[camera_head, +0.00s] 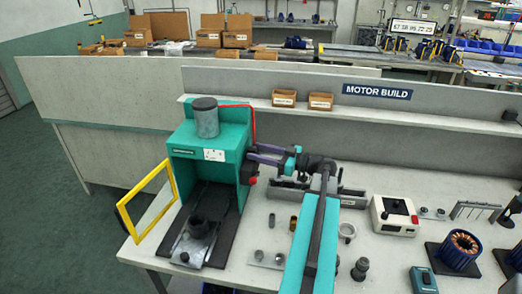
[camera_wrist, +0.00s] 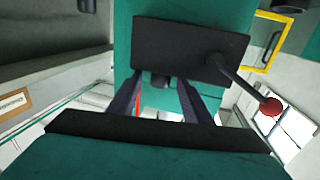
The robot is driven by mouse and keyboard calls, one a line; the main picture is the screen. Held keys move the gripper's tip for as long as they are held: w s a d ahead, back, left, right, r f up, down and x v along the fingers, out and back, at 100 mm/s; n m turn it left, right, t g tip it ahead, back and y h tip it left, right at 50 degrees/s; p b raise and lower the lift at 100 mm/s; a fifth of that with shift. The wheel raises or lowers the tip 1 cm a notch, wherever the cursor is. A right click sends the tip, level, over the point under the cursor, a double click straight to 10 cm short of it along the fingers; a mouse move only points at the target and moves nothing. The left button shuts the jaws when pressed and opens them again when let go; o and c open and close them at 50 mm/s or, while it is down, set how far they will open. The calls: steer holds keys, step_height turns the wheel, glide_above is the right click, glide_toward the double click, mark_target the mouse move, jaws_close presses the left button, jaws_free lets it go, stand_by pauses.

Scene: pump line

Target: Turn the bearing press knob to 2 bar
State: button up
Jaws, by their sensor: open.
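The teal bearing press (camera_head: 176,140) stands at the left of the bench, with a grey cylinder (camera_head: 205,117) on top and a white label plate (camera_head: 214,155) on its front. My gripper (camera_head: 254,155) reaches the press's right side. In the wrist view my gripper (camera_wrist: 160,90) is open, its two fingers pointing at the teal side. A small dark, knob-like part (camera_wrist: 160,82) shows between the fingertips, partly hidden under a black block (camera_wrist: 185,48). I cannot tell whether the fingers touch it. No pressure reading is legible.
A lever with a red ball (camera_wrist: 272,106) sticks out beside the gripper; the ball also shows in the head view (camera_head: 253,181). A red hose (camera_head: 253,120) runs down near the fingers. A yellow frame (camera_head: 146,200) stands open at left. Small parts and a white box (camera_head: 396,215) lie to the right.

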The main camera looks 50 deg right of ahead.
steer(key=shift+c, duration=0.3)
steer(key=c, duration=1)
steer(key=shift+a+f+h+b, duration=0.15)
steer(key=shift+h+b, duration=0.35)
steer(key=shift+b, duration=0.45)
steer(key=m+h+b, duration=0.1)
steer(key=b, duration=0.1)
steer(key=m+h+b, duration=0.1)
steer(key=h+b, duration=0.1)
steer(key=b, duration=0.1)
steer(key=shift+s+a+m+t, duration=0.1)
steer(key=shift+a+m+t, duration=0.2)
steer(key=shift+t, duration=0.1)
steer(key=shift+r+h+b, duration=0.2)
steer(key=shift+h+b, duration=0.1)
steer(key=shift+b, duration=0.2)
steer(key=o, duration=1.1)
steer(key=shift+c, duration=0.2)
